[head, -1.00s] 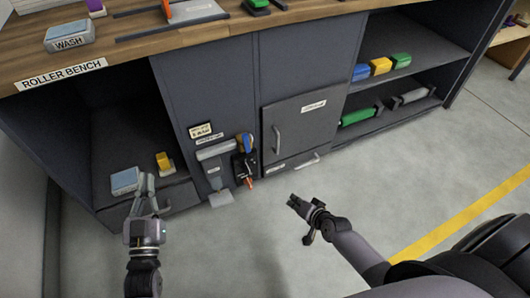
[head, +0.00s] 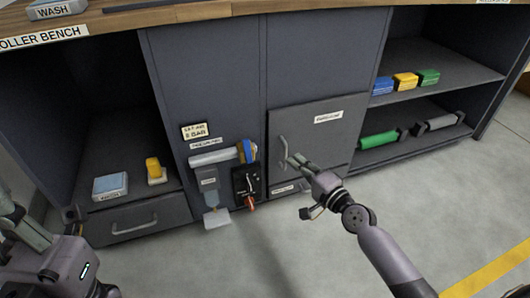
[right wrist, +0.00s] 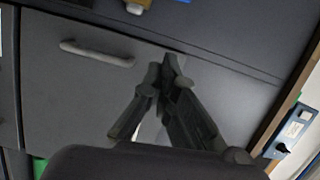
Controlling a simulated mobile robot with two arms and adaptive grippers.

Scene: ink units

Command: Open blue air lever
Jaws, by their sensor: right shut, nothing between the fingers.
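The blue lever (head: 248,151) stands upright at the right end of a pale horizontal cylinder (head: 213,156) on the cabinet front in the head view. Below it is a black panel (head: 247,182) with a small lever and a red tip. My right gripper (head: 294,160) is shut and empty, right of the blue lever and apart from it, in front of the grey door. In the right wrist view its fingers (right wrist: 167,78) are together before a grey panel. My left gripper (head: 12,222) is cut off at the left edge, and its jaws cannot be judged.
The grey door (head: 315,140) has an upright handle (head: 283,152) close to my right gripper. A drawer with a handle (head: 134,225) is at left. Open shelves at right hold coloured blocks (head: 405,80) and a green cylinder (head: 379,140). The floor in front is clear.

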